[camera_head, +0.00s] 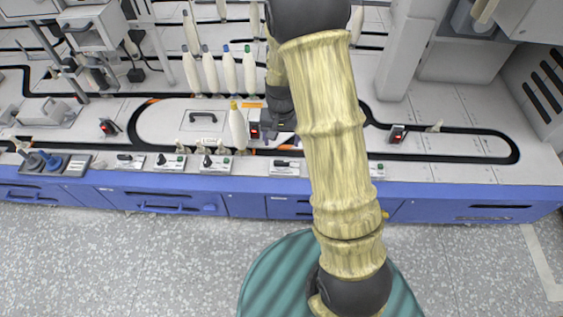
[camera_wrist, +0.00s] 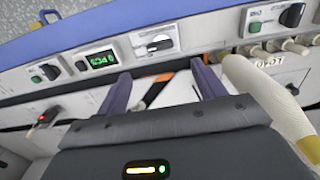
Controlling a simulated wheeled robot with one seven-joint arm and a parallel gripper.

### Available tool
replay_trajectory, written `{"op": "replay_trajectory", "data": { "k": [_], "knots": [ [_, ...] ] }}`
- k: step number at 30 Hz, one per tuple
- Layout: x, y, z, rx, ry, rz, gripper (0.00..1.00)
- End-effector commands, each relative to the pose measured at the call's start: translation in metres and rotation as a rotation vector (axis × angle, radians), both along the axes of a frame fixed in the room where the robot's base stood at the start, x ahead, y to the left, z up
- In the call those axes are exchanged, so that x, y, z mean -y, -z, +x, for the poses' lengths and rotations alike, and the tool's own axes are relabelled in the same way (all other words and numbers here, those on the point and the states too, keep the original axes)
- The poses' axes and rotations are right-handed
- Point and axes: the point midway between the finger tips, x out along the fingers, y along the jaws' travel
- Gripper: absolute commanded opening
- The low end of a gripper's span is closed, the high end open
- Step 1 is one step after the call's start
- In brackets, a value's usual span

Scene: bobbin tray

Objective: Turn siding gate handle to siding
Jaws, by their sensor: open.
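A white panel with a black rotary handle (camera_wrist: 158,43) faces the wrist camera just beyond my fingertips. I take it for the siding gate handle, but its label is too small to read. In the head view the same panel (camera_head: 285,170) sits on the front edge of the bench. My gripper (camera_wrist: 162,80) is open, its two purple fingers apart, with nothing clasped between them. A black and orange piece at the track (camera_wrist: 158,88) shows between the fingers. In the head view my gripper (camera_head: 272,132) hangs over the track, behind the panel, and my arm partly covers it.
A cream bobbin with a yellow tip (camera_head: 237,128) stands close left of my gripper; it also shows in the wrist view (camera_wrist: 262,95). Several bobbins (camera_head: 210,70) stand behind. Other control panels (camera_head: 216,163) line the bench front. A black track loop (camera_head: 450,130) runs right.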

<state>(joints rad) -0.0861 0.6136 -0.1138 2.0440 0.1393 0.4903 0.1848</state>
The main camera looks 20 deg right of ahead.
Motion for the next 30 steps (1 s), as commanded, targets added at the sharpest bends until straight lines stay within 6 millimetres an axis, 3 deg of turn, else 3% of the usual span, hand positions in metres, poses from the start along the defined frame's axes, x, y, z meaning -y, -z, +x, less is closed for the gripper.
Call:
{"op": "replay_trajectory", "data": {
  "k": [3,15,28,30],
  "knots": [
    [0.000,0.028,-0.001,-0.003,0.000,0.000,0.69],
    [0.000,0.093,-0.001,-0.002,0.000,0.000,0.69],
    [0.000,0.102,0.000,0.000,0.000,0.000,0.69],
    [0.000,0.102,0.000,-0.001,0.000,0.000,0.57]
  ]
}}
